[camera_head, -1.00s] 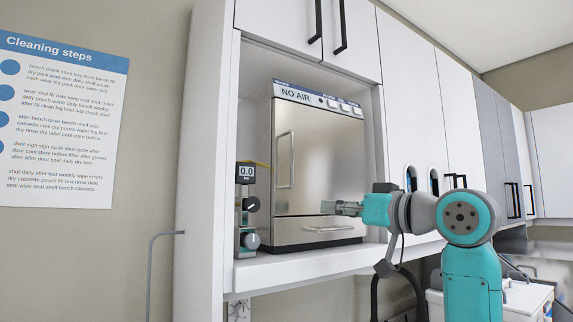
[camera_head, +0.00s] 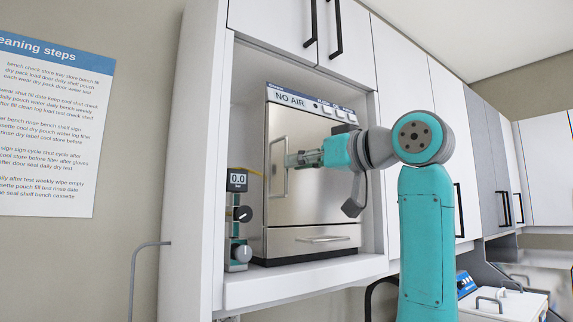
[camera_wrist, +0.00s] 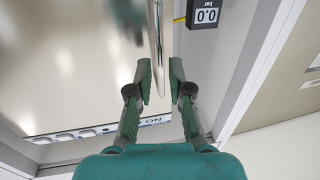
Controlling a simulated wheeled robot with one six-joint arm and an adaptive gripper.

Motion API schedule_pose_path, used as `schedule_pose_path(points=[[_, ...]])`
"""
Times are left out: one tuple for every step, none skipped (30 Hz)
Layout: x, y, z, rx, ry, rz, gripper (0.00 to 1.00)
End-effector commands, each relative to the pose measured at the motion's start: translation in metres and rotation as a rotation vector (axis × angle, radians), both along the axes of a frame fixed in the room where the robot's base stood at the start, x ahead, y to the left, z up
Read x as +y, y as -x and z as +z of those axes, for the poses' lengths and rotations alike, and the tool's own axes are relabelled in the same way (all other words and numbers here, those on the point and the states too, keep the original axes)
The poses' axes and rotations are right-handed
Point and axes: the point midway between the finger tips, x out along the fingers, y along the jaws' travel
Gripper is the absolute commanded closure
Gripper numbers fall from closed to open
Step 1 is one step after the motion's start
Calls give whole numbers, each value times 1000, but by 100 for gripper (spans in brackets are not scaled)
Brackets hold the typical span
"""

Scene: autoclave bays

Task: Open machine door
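The machine (camera_head: 312,215) is a steel-fronted autoclave labelled "NO AIR", standing in a white cabinet bay. Its door (camera_head: 320,190) looks shut. A tall vertical bar handle (camera_head: 271,180) is on the door's left side. My gripper (camera_head: 290,159) is at the upper-middle part of the handle, coming from the right. In the wrist view the handle bar (camera_wrist: 156,40) runs down between the two fingers of my gripper (camera_wrist: 160,82). The fingers are apart, one on each side of the bar, with gaps showing. The door also fills the upper left of that view (camera_wrist: 65,60).
A gauge reading 0.0 with knobs (camera_head: 237,180) stands just left of the machine, close to the handle. A lower drawer with a horizontal handle (camera_head: 323,239) is under the door. The cabinet side wall (camera_head: 195,150) bounds the bay on the left.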

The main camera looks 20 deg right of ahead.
Motion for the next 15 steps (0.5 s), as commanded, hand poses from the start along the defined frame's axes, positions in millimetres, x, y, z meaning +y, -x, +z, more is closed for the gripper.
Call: schedule_pose_path(points=[[5,-7,0,1,0,2,81],[7,-11,0,1,0,2,81],[9,-15,0,1,0,2,81],[11,-19,0,2,-1,1,81],[12,-21,0,1,0,1,81],[14,-24,0,0,0,1,81],[15,-26,0,0,0,1,81],[16,-28,0,0,0,1,81],[17,-30,0,0,0,0,81],[17,-31,0,0,0,0,81],[18,-31,0,0,0,0,81],[18,-32,0,0,0,0,81],[18,-32,0,0,0,-1,81],[18,-32,0,0,0,-1,81],[18,-32,0,0,0,-1,81]])
